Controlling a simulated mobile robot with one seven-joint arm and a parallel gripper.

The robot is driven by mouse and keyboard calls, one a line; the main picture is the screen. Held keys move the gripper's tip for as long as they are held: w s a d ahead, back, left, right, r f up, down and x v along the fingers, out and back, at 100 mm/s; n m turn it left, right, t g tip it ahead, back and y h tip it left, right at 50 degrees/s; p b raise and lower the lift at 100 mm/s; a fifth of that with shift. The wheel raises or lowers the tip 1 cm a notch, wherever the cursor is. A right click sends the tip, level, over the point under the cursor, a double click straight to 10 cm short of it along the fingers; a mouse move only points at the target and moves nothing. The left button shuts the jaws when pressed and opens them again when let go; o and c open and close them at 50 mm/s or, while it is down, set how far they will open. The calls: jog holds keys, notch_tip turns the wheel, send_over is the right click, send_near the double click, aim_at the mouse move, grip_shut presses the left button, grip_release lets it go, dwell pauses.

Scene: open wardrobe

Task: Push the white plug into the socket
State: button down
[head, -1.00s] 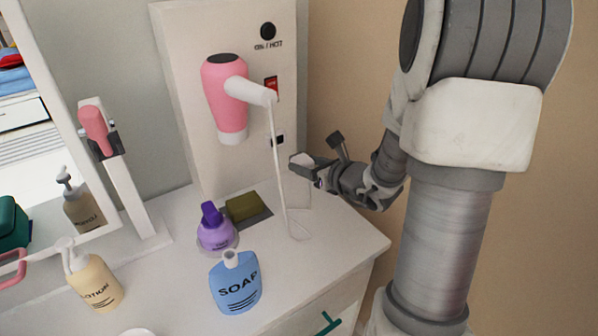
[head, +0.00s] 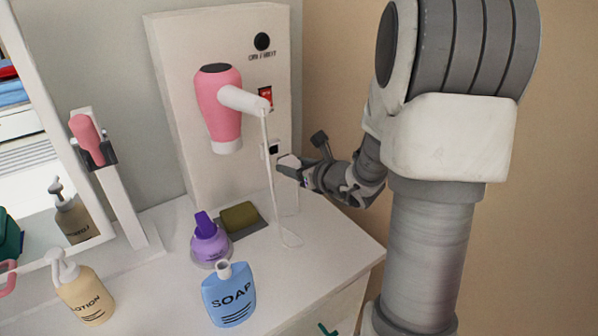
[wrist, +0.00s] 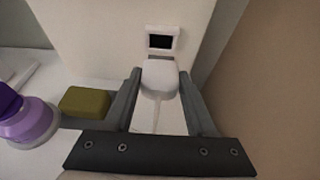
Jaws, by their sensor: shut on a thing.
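The white plug (wrist: 160,78) is between the two fingers of my gripper (wrist: 160,86) in the wrist view, with its cord trailing back toward the palm. My gripper (head: 284,166) is shut on the plug, which shows as a small white piece (head: 289,159) at the fingertips in the head view. The socket (wrist: 161,40) is a dark rectangle in a white frame on the panel, just beyond the plug. In the head view the socket (head: 270,149) is just left of and above the gripper tips. Whether the plug touches the socket frame is hard to tell.
A pink hair dryer (head: 222,105) hangs on the white panel (head: 172,65), its cord (head: 270,185) looping down to the counter (head: 320,245). A green soap bar (head: 240,216), purple bottle (head: 210,244), blue soap bottle (head: 229,297) and lotion bottle (head: 85,295) stand left of my gripper.

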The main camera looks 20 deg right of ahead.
jog(key=shift+w+a, duration=0.2)
jog(key=shift+w, duration=0.6)
jog(key=shift+w+a, duration=0.15)
jog(key=shift+w, duration=0.65)
jog(key=shift+b, duration=0.9)
jog(key=shift+w+a, duration=0.25)
jog(key=shift+w, duration=1.05)
dwell(0.4)
jog(key=shift+c, duration=0.7)
grip_release()
jog(key=shift+s, duration=0.1)
jog(key=p, duration=0.4)
send_near(290, 161)
jog(key=shift+s+d+r, duration=0.15)
jog(key=shift+s+r, duration=0.35)
jog(key=shift+s, duration=0.15)
jog(key=shift+s+d+r, duration=0.15)
jog(key=shift+s+r, duration=0.35)
jog(key=shift+s, duration=0.15)
